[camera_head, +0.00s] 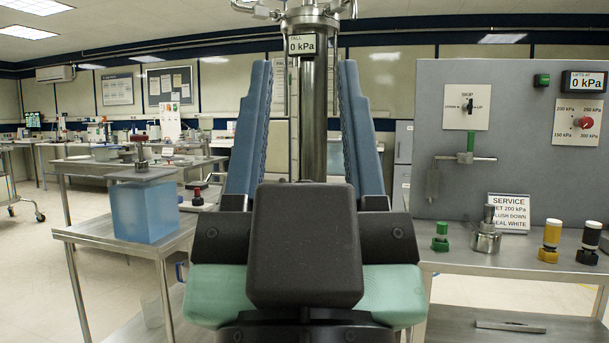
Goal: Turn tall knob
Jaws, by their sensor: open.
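A tall steel column (315,110) stands in the middle, with a display (302,44) labelled "TALL" reading 0 kPa. Its head (309,17) has fittings on both sides and is cut off by the top edge; I cannot make out a knob on it. My gripper (302,68) is open, its two long blue fingers either side of the column in the picture. Nothing shows held between them. I cannot tell how far the column is beyond the fingers. My dark gripper body hides the column's lower part.
A grey panel (430,90) at right carries a red pressure knob (587,123), a "LIFTS AT" display (584,81) and a stop switch (470,106). Before it stand a green-capped part (440,238), a steel pot (487,240) and yellow (550,242) and black (589,244) cylinders. A blue tank (145,212) stands left.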

